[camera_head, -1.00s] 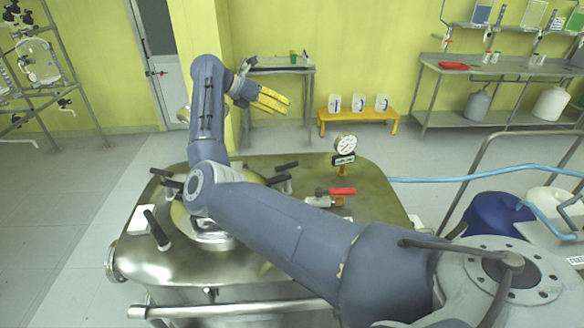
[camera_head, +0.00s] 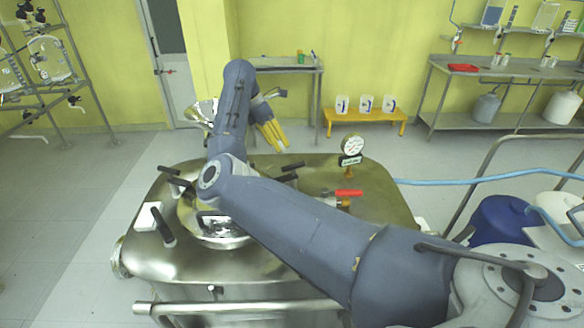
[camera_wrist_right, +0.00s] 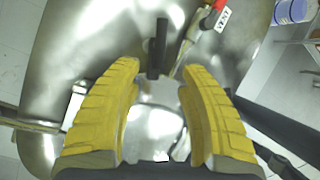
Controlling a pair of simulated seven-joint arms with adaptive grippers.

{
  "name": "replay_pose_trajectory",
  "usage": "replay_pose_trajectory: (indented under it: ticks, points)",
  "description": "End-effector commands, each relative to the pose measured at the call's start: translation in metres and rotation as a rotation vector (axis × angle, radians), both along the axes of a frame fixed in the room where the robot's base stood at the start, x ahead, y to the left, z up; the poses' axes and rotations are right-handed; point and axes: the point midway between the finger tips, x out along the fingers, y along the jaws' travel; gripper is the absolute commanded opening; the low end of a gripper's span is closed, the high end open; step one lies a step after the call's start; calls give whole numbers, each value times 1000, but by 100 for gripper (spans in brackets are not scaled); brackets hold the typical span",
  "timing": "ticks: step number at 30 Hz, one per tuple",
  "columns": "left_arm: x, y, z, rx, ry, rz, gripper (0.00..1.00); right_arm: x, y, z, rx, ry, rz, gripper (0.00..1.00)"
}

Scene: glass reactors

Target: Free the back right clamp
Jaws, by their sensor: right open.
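The back right clamp shows as a black handle (camera_head: 293,166) at the back right of the round lid on the steel reactor top (camera_head: 375,205). My right gripper (camera_head: 278,146) is open, with its yellow fingers pointing down above and behind this clamp. In the right wrist view, a black clamp handle (camera_wrist_right: 157,45) stands upright in the picture, between and just beyond the open yellow fingertips (camera_wrist_right: 158,68). Nothing is held. My right arm hides part of the lid. My left gripper is not in view.
A red-handled valve (camera_head: 347,193) and a pressure gauge (camera_head: 353,146) stand right of the clamp. Another black handle (camera_head: 162,226) is at the front left of the lid. A blue hose (camera_head: 470,178) runs off to the right.

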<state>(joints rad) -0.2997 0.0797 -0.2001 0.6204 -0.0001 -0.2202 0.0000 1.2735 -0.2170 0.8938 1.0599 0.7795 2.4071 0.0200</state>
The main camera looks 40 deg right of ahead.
Motion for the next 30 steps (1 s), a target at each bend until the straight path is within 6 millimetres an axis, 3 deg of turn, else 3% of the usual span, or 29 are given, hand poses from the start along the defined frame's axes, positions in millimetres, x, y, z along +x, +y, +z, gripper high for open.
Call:
replay_pose_trajectory:
  ticks: [6,15,22,30]
  points:
    - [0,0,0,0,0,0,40,-11,-14,-38,-1,3,-2,41]
    - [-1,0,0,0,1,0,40,-22,-29,-78,-1,1,-1,41]
    - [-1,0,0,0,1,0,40,-26,-36,-95,-2,1,0,41]
    - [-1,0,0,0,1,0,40,-28,-38,-100,-1,-1,1,41]
